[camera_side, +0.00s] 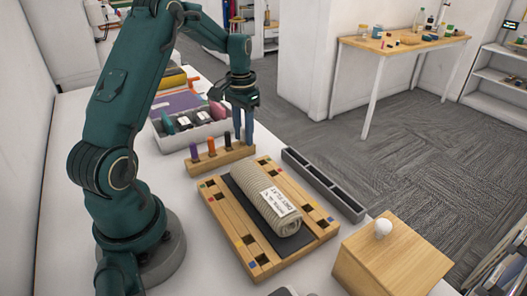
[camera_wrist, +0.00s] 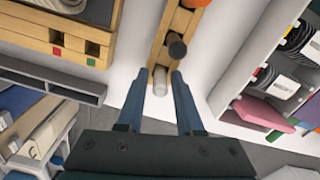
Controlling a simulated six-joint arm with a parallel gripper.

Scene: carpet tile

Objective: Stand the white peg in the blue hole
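My gripper (camera_side: 243,138) points down at the right end of the wooden peg rack (camera_side: 222,161), its two blue-grey fingers apart. In the wrist view, the white peg (camera_wrist: 160,79) stands at the rack's end, between the open fingertips (camera_wrist: 160,77), with small gaps on both sides. In the side view the fingers hide most or all of this peg. The wooden board (camera_side: 238,232) has square dark holes with small coloured patches beside them along its two long sides. A blue patch (camera_side: 252,265) seems to show at its near left corner; the exact blue hole is hard to tell.
Purple (camera_side: 194,152), orange (camera_side: 211,146) and dark (camera_side: 227,139) pegs stand in the rack. A rolled towel (camera_side: 265,200) lies across the board's middle. A grey channelled tray (camera_side: 323,184), a wooden box with a white knob (camera_side: 395,258) and a filled bin (camera_side: 190,135) stand nearby.

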